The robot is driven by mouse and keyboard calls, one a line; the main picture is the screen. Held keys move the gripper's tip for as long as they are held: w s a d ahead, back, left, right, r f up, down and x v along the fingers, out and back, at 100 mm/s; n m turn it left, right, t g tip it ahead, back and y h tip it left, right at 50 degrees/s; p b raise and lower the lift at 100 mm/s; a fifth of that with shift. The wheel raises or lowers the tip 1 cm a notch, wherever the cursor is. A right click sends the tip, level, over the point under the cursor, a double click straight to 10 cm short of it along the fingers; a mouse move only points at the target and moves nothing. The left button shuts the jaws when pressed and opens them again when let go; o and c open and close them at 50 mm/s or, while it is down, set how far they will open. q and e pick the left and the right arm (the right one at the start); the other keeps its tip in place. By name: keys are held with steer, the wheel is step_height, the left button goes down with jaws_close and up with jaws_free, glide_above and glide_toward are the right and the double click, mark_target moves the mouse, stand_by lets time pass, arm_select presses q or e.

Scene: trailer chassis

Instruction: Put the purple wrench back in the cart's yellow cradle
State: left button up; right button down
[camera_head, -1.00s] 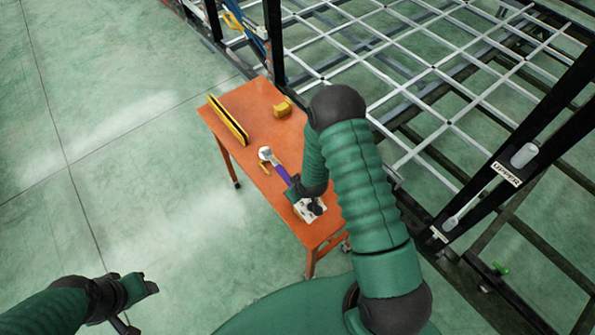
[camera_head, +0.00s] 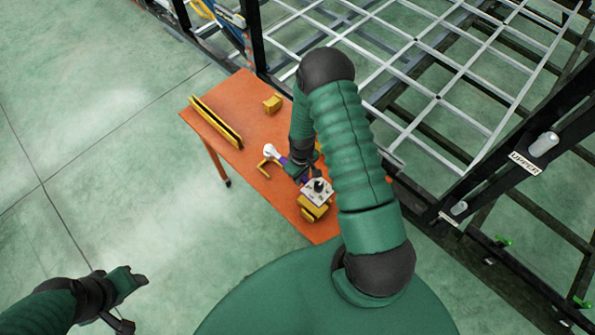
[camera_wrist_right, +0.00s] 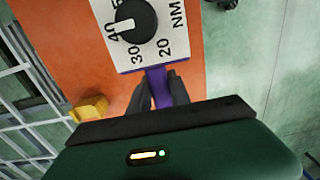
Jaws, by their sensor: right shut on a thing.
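The purple wrench has a silver head (camera_head: 270,151) and a purple handle, and lies at an angle over the orange cart (camera_head: 215,130). My right gripper (camera_head: 300,172) is shut on the purple handle, which shows between its fingers in the right wrist view (camera_wrist_right: 158,88). A white dial panel with a black knob (camera_head: 317,191) is at the handle's near end; whether it is joined to the wrench I cannot tell. My left gripper (camera_head: 132,281) is away from the cart at lower left.
A long yellow bar (camera_head: 215,122) and a small yellow block (camera_head: 272,103) are on the cart's far part. The trailer's silver grid (camera_head: 438,98) and black frame stand close along the cart's right side. Green floor (camera_head: 90,130) is clear on the left.

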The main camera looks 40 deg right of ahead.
mark_target(300, 195)
steer(key=shift+s+a+r, duration=0.45)
steer(key=shift+a+r, duration=0.05)
steer(key=f+b, duration=0.1)
steer(key=w+f+b, duration=0.1)
steer(key=shift+f, duration=0.3)
steer(key=f+b, duration=0.1)
steer(key=d+f+b, duration=0.1)
steer(key=f, duration=0.1)
steer(key=shift+s, duration=0.2)
steer(key=f+b, duration=0.1)
steer(key=a+f+b, duration=0.1)
steer(key=f+b, duration=0.1)
steer(key=shift+f, duration=0.2)
steer(key=shift+f+b, duration=0.6)
steer(key=shift+f, duration=0.05)
steer(key=shift+s+f, duration=0.1)
steer(key=shift+s, duration=0.1)
arm_select(q)
step_height(300, 195, down, 8)
steer(key=s+a, duration=0.1)
steer(key=shift+a, duration=0.15)
arm_select(e)
steer(key=shift+d+f, duration=0.1)
arm_select(q)
steer(key=shift+a+f, duration=0.15)
